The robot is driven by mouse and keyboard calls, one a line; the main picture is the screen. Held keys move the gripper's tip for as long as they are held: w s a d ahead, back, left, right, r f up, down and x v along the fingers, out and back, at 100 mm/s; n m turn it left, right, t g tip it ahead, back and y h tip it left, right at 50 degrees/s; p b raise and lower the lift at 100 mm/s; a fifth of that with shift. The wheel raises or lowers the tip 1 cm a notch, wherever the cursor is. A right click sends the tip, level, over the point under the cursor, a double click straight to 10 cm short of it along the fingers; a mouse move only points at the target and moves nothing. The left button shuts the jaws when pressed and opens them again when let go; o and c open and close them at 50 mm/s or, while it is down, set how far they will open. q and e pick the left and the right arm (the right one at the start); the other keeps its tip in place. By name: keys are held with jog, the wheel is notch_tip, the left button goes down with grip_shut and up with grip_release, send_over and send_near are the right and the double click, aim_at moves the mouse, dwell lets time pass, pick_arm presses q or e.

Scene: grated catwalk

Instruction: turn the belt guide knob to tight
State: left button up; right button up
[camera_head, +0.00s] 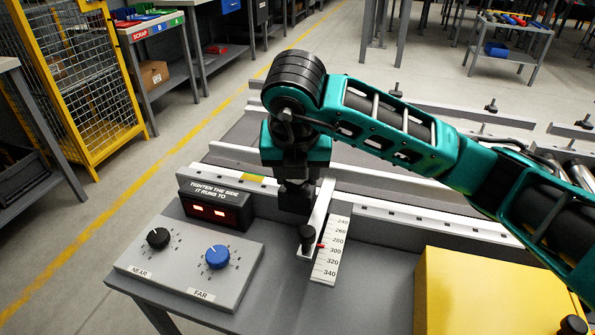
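A black clamp knob (307,236) sits at the near end of a pale guide bar (320,207). A red pointer beside it lies between 280 and 300 on the white scale (331,258). No tight mark is readable there. A grey panel (185,268) carries a black knob (158,238) labelled NEAR and a blue knob (218,257) labelled FAR. My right arm comes in from the right. Its dark gripper (296,203) points down just behind the clamp knob, beside the bar; its fingers are too dark to read. My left gripper is not in view.
A black sign box (215,211) reads "TIGHTEN THE SIDE IT RUNS TO", with two lit red displays. The belt conveyor (235,145) with pale rails runs behind. A yellow box (480,292) stands at the front right. Grey tabletop is clear between panel and scale.

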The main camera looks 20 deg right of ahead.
dwell(0.5)
jog(key=o, duration=1.1)
jog(key=shift+c, duration=0.2)
jog(key=shift+r, duration=0.15)
jog(key=p+v, duration=0.4)
jog(key=v, duration=0.8)
jog(key=shift+r, duration=0.35)
jog(key=shift+s+a, duration=0.15)
